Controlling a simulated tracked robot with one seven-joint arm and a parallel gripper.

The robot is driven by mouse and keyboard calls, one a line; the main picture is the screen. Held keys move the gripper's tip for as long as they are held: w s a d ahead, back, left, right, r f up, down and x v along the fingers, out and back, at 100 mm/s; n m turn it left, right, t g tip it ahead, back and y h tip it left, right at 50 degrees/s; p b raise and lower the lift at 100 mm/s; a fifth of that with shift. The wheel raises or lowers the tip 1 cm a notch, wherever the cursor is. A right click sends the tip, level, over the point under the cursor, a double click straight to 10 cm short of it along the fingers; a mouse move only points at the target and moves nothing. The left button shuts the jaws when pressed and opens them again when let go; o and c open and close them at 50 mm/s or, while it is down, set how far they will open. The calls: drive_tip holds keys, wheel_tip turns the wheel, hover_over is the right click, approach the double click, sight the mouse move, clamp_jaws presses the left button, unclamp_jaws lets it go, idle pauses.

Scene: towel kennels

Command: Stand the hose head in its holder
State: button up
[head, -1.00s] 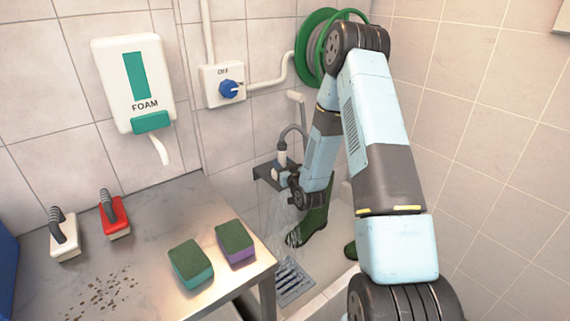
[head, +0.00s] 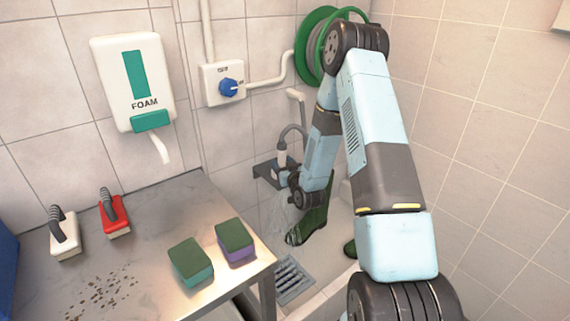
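The hose head (head: 281,158) is small in the head view, pale and roughly upright, with its grey hose arching over it from the right. It is at the dark wall holder (head: 262,171); I cannot tell whether it is seated in it or just in front. My gripper (head: 283,176) is at the end of my down-reaching arm, right beside the hose head and holder. Its fingers are too small and overlapped to show whether they grip the hose head. Fine water spray falls below them.
A green hose reel (head: 317,45) and a blue knob (head: 229,87) are on the wall. Green boots (head: 312,222) stand below my wrist, near a floor drain (head: 292,279). The steel table (head: 150,215) at left holds two sponges and two brushes under a foam dispenser (head: 135,85).

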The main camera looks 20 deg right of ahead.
drive_tip(key=shift+o, duration=0.8)
drive_tip(key=shift+f, duration=0.1)
drive_tip(key=s+d, duration=0.2)
drive_tip(key=s, duration=1.1)
drive_tip(key=shift+s+d, duration=0.15)
drive_tip(key=shift+s, duration=0.1)
